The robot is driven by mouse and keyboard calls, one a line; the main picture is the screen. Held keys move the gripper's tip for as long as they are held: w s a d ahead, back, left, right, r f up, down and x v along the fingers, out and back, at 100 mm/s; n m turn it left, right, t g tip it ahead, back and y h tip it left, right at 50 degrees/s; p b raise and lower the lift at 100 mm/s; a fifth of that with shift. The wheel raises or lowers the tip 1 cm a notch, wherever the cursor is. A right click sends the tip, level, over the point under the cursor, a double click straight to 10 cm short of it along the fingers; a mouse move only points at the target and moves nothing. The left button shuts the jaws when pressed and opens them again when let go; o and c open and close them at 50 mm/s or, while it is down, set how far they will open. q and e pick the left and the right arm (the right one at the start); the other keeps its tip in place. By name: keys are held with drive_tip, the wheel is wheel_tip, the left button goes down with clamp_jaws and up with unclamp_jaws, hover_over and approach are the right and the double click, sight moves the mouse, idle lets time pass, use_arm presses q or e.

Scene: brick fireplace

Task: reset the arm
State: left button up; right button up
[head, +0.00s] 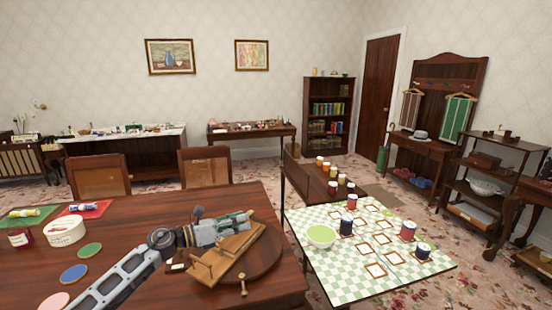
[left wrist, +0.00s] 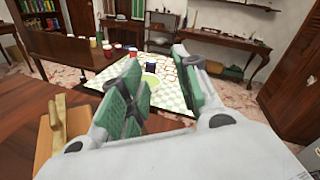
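My left arm comes in from the lower left in the head view. Its left gripper (head: 240,222) is over the wooden board (head: 224,258) on the dark round tray (head: 273,262) of the brown table. In the left wrist view the two green-padded fingers of the left gripper (left wrist: 160,88) stand apart with a gap between them, and nothing is held there. The wooden board's upright piece (left wrist: 64,122) shows close to the left finger. My right gripper is not in view.
On the brown table (head: 140,195) lie a white round tub (head: 64,232), coloured discs and a small brass piece (head: 243,286). Two chairs (head: 205,172) stand behind.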

use_arm(q)
drive_tip(key=s+a+f+n+t+y, duration=0.2)
drive_tip(key=s+a+f+n+y, duration=0.45)
drive_tip(key=n, duration=1.05)
drive_tip(key=s+a+f+n+t+y, duration=0.2)
drive_tip(key=s+a+f+n+y, duration=0.2)
drive_tip(key=s+f+n+y, duration=0.9)
drive_tip(key=s+f+n+g+h, duration=0.2)
drive_tip(key=s+f+n+g, duration=0.1)
drive_tip(key=s+n+g, duration=0.4)
drive_tip(key=s+f+n+g+h, duration=0.2)
drive_tip(key=s+n+h, duration=0.15)
drive_tip(key=s, duration=0.55)
wheel_tip(320, 180, down, 32)
drive_tip(key=s+a+g+y, duration=0.1)
drive_tip(key=s+a, duration=0.1)
drive_tip(key=s+a+f, duration=0.4)
drive_tip(key=s+f, duration=0.6)
drive_tip(key=s+a+f+g+y, duration=0.1)
drive_tip(key=s+a+f, duration=0.3)
drive_tip(key=s+f, duration=0.6)
drive_tip(key=shift+s+a+p, duration=0.2)
drive_tip(key=shift+s+p, duration=0.15)
